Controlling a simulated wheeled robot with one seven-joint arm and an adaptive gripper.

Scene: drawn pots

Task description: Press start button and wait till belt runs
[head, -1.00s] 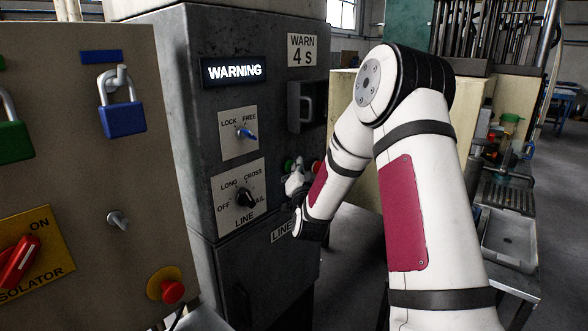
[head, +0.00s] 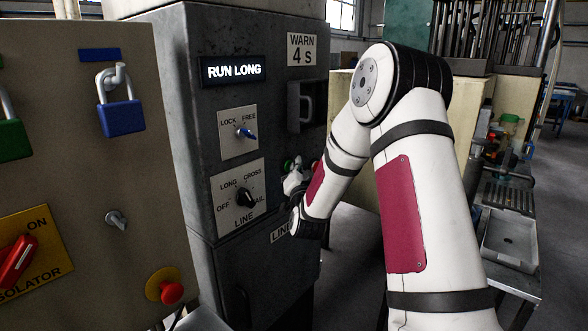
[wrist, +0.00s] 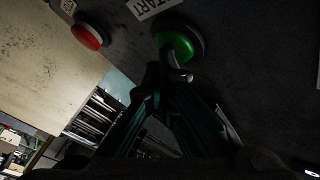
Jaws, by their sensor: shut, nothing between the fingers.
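The green start button (wrist: 176,46) is on the dark cabinet, below a label partly reading START (wrist: 150,7) in the wrist view. My gripper (wrist: 165,75) is shut and empty, with its fingertips at the lower edge of the green button; I cannot tell whether they touch it. In the head view the green button (head: 289,165) shows just above my gripper (head: 293,183). The display (head: 234,70) on the cabinet reads RUN LONG. No belt is clearly in view.
A red button (wrist: 87,36) sits beside the green one. The line selector (head: 244,197) and key switch (head: 245,133) are left of my gripper. A panel with a blue padlock (head: 121,117) and a red stop button (head: 171,292) stands at the left.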

